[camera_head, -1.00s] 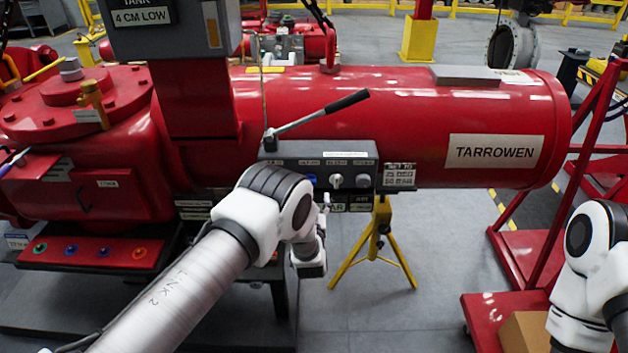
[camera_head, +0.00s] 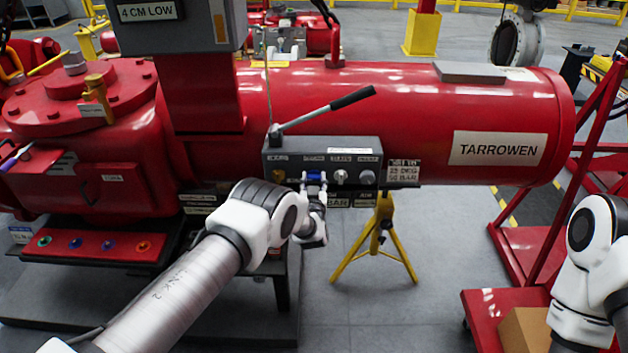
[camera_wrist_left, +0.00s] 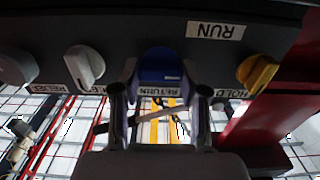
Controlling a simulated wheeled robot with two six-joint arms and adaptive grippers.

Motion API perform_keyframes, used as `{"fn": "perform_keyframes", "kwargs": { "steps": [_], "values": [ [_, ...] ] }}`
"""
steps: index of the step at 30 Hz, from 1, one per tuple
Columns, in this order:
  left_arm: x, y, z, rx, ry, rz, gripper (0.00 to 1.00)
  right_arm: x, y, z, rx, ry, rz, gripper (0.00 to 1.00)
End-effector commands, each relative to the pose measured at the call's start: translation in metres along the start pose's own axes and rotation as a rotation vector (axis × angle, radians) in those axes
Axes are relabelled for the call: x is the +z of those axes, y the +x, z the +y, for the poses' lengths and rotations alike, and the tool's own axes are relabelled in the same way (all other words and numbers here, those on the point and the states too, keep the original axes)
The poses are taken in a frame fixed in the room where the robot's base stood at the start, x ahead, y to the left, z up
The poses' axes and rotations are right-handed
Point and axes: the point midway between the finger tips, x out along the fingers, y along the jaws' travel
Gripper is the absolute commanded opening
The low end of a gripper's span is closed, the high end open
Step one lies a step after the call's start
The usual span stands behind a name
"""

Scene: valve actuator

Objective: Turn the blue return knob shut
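The blue return knob (camera_head: 315,177) is on the front of the grey control panel (camera_head: 289,157), and it also shows at the centre of the left wrist view (camera_wrist_left: 160,67), above a RETURN label. My left gripper (camera_head: 314,182) is at the panel with one finger on each side of the blue knob. In the left wrist view the two fingers (camera_wrist_left: 160,78) stand apart around the knob; whether they touch it is hard to tell. My right arm shows at the right edge, but its gripper is out of view.
A yellow knob (camera_wrist_left: 257,73) and a pale knob (camera_wrist_left: 85,66) flank the blue one closely. A lever with a black grip (camera_head: 352,97) rises above the panel. A yellow stand (camera_head: 382,240) is below the red cylinder (camera_head: 400,110).

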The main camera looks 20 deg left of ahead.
Motion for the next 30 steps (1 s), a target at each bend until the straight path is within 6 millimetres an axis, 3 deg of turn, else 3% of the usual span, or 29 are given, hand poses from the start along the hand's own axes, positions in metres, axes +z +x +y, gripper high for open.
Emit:
{"fn": "perform_keyframes", "kwargs": {
  "steps": [14, 30],
  "values": [
    [0.003, 0.0, 0.001, 0.001, 0.088, 0.001, 0.09, 0.0, 0.016, 0.0, 0.0, 0.0, 0.0, 0.4],
    [0.006, 0.0, 0.003, 0.002, 0.537, 0.003, 0.09, 0.0, 0.077, 0.001, 0.0, 0.0, 0.0, 0.4]
  ]
}}
